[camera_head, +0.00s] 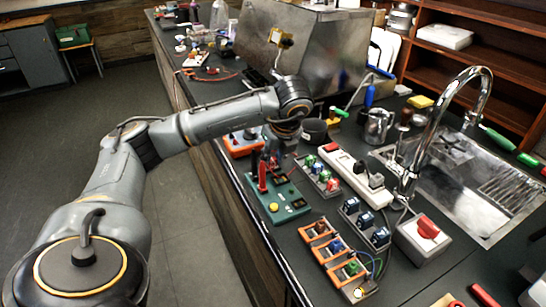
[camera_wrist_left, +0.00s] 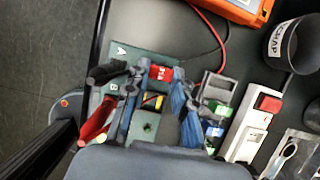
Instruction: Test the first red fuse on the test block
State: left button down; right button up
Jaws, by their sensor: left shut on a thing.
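My left gripper (camera_head: 270,158) is over the far end of the green test block (camera_head: 292,205) on the counter. In the left wrist view my left gripper (camera_wrist_left: 161,74) is shut on a red fuse (camera_wrist_left: 161,72), with one finger on each side. The fuse is over the block's far part, near the letter A; whether it touches the block or sits in a slot, I cannot tell. The block (camera_wrist_left: 149,127) carries a red probe (camera_wrist_left: 95,120), a black probe (camera_wrist_left: 105,73) and a yellow button (camera_head: 274,207). My right gripper is not in view.
A rack (camera_head: 318,176) of coloured fuses stands right of the block, next to a white power strip (camera_head: 350,172). Orange-framed modules (camera_head: 325,243) lie nearer. An orange meter (camera_head: 240,145) and a dark cup (camera_wrist_left: 290,45) are beyond. The sink (camera_head: 480,185) is at right.

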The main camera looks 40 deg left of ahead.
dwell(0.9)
pick_arm(q)
jog(key=c, duration=1)
grip_release()
jog(key=v, duration=1.2)
